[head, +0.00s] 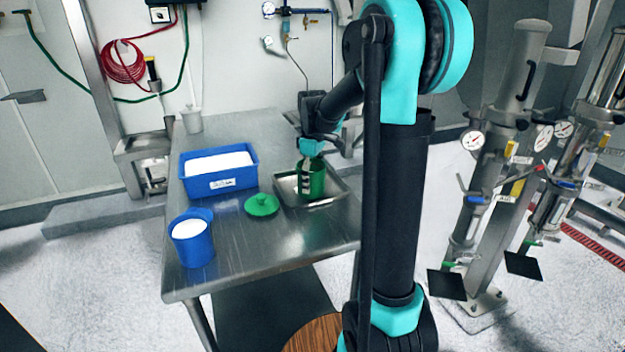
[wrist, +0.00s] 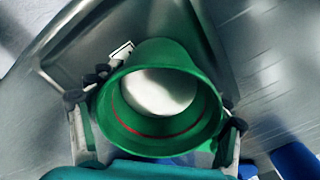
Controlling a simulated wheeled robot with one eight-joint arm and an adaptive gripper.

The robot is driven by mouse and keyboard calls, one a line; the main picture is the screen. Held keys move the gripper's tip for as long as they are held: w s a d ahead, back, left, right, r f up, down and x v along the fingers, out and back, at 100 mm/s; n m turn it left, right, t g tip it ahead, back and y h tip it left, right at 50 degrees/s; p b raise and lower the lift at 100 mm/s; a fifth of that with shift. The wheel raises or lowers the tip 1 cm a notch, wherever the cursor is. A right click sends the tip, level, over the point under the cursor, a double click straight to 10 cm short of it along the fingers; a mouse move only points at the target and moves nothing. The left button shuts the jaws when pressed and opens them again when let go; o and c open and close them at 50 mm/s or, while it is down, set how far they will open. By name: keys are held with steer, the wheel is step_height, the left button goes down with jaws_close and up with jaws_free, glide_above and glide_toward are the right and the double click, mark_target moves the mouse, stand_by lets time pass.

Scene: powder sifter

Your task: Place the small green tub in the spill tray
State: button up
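The small green tub (head: 317,184) is upright or nearly so, over the floor of the metal spill tray (head: 341,195). I cannot tell whether its base touches the tray. In the wrist view the open tub (wrist: 205,128) shows white inside and a red line around its inner wall. My gripper (head: 306,176) reaches down at the tub, with one finger in front of it. In the wrist view my gripper (wrist: 160,125) has a finger on each side of the tub and looks shut on it. The tray (wrist: 90,25) surrounds it there.
A green lid (head: 262,205) lies on the steel table (head: 245,255), left of the tray. A blue bin (head: 221,184) and a blue tub (head: 195,252), both with white contents, stand farther left. The front of the table is clear.

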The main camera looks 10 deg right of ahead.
steer(key=o, duration=0.4)
step_height(320, 180, up, 12)
steer(key=shift+r, duration=0.15)
stand_by(0.4)
